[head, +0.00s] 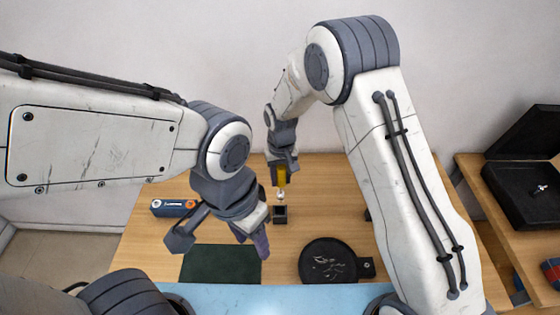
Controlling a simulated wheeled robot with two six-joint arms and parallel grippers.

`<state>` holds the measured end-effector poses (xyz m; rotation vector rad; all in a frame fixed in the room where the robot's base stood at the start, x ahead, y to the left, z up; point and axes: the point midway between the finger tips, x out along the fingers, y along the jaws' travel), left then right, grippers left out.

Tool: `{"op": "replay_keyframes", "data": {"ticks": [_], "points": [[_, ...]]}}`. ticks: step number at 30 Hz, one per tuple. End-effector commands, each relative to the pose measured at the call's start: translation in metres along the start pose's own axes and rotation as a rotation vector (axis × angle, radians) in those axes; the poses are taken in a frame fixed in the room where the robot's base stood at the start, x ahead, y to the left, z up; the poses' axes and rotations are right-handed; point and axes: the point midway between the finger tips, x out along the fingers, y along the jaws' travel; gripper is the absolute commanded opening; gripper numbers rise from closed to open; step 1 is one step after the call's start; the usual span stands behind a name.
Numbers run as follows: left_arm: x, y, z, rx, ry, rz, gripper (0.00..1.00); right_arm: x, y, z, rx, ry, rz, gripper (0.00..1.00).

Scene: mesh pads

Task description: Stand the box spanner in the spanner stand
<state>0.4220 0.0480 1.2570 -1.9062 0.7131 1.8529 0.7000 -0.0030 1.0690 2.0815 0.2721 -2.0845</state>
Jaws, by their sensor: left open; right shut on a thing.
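The box spanner (281,177) looks yellow with a silvery lower end and hangs about upright. My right gripper (282,166) is shut on its upper part, at the back middle of the table. The spanner stand (280,214) is a small dark square block on the table, just below the spanner in the head view.
A dark green mat (205,266) lies at the front of the wooden table (140,240). A round black dish (328,260) with small pieces lies right of it. An open black case (530,190) stands on a side surface at right.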

Motion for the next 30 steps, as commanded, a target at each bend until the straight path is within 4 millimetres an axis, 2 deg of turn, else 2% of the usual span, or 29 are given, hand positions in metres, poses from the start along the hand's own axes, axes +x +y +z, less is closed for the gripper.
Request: {"op": "replay_keyframes", "data": {"ticks": [16, 30], "points": [[0.001, 0.000, 0.000, 0.000, 0.000, 0.000, 0.50, 0.001, -0.002, 0.002, -0.004, 0.001, 0.000, 0.00], [0.026, -0.002, 0.002, -0.003, 0.000, 0.000, 0.50, 0.035, 0.000, 0.002, -0.001, 0.000, 0.000, 0.00]]}}
